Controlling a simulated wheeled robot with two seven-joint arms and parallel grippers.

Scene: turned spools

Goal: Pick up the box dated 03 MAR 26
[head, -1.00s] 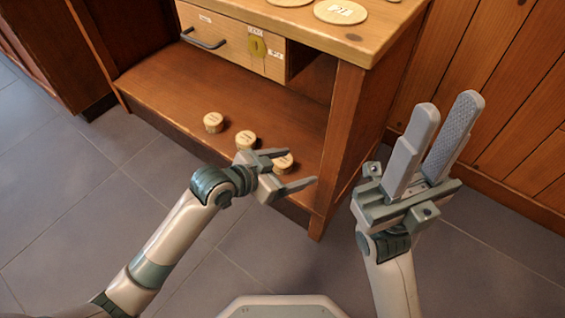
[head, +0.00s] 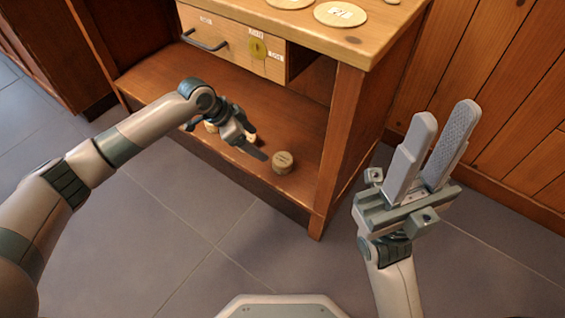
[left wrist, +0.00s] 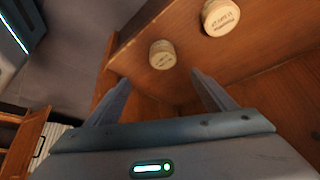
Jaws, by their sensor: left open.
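Several small round pale wooden boxes with printed lids stand on the lower shelf. In the head view, the right box (head: 282,162) is in full view. The middle box (head: 252,138) and left box (head: 211,127) are partly hidden by my left gripper (head: 257,144). That gripper is open and empty, over the middle of the row. In the left wrist view, one box (left wrist: 162,54) stands ahead between the open fingers (left wrist: 161,80), apart from them. Another box (left wrist: 220,17) is at upper right. The lid dates are too small to read. My right gripper (head: 445,113) is open and empty, pointing up.
The lower shelf (head: 305,135) sits under a drawer (head: 228,43) with a dark handle and a keyhole plate. A side post (head: 340,140) bounds the shelf at right. Round labelled discs (head: 340,14) lie on the top. The tiled floor in front is clear.

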